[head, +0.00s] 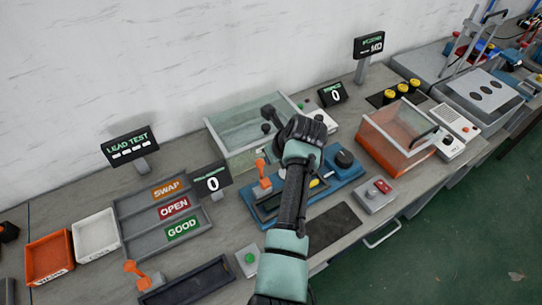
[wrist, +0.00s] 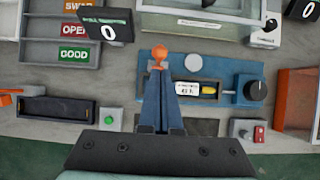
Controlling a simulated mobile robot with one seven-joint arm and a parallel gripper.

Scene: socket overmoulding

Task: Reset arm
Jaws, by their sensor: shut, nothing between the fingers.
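In the wrist view my gripper (wrist: 158,78) is shut and empty. Its two dark blue fingers lie together and point up the picture. Their tips overlap an orange-headed lever (wrist: 159,56) on a blue fixture (wrist: 232,93); I cannot tell whether they touch it. In the head view my arm reaches up over the bench from the bottom, across the blue fixture (head: 342,174), and the fingers cannot be made out there. The orange lever (head: 262,172) shows left of my arm.
The sorting tray (head: 148,205) marked SWAP, OPEN and GOOD is at left, beside white (head: 97,236) and orange (head: 48,257) bins. A clear-walled bin (head: 222,125) stands behind my arm. An orange-based clear box (head: 392,150) and red-button box (head: 375,197) are at right.

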